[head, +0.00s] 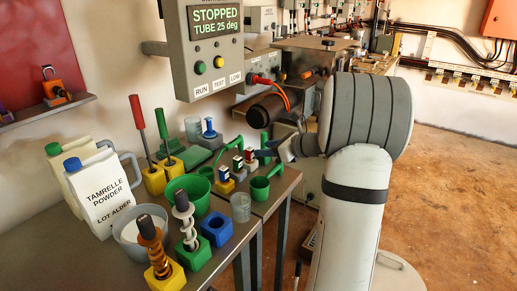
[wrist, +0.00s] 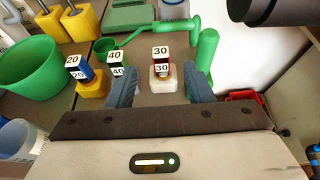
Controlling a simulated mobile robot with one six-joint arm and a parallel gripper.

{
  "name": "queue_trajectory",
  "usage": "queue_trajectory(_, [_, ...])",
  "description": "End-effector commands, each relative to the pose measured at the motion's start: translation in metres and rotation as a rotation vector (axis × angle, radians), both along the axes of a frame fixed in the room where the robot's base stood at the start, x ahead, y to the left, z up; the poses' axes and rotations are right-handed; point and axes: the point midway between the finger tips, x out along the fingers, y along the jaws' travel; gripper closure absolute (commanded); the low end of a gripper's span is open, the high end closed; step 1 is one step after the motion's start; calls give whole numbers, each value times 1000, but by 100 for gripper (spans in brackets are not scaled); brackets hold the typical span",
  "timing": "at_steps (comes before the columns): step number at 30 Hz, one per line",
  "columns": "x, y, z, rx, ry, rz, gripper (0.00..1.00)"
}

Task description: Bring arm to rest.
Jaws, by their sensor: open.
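My arm (head: 357,195) is at the right in the head view, pale with a dark band, its wrist bent toward the bench. My gripper (head: 287,148) is partly hidden behind the wrist there. In the wrist view my gripper (wrist: 160,88) is open, with two grey-blue fingers apart. A block marked 30 (wrist: 162,52) on a white holder (wrist: 162,82) shows in the gap beyond the fingers. The fingers do not appear to touch it. Nothing is held.
Blocks marked 20 (wrist: 73,68) and 40 (wrist: 115,58) stand left of the gripper. A green scoop (head: 260,187), green tub (head: 187,192) and white jug (head: 103,190) crowd the bench. A control box (head: 208,45) reads STOPPED. Open floor (head: 455,190) lies right of the arm.

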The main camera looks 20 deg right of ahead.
Motion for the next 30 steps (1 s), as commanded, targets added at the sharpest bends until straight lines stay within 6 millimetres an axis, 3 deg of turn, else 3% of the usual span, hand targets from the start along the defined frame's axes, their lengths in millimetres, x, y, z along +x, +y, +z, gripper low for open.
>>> queue_trajectory(16, [-4,-3,2,-1,1,0,53])
queue_trajectory(19, [-6,5,5,-22,0,23,53])
queue_trajectory(23, [-25,47,21,-171,-5,175,53])
queue_trajectory(27, [-77,120,41,-486,-41,510,53])
queue_trajectory(30, [-124,159,51,-731,-95,784,53])
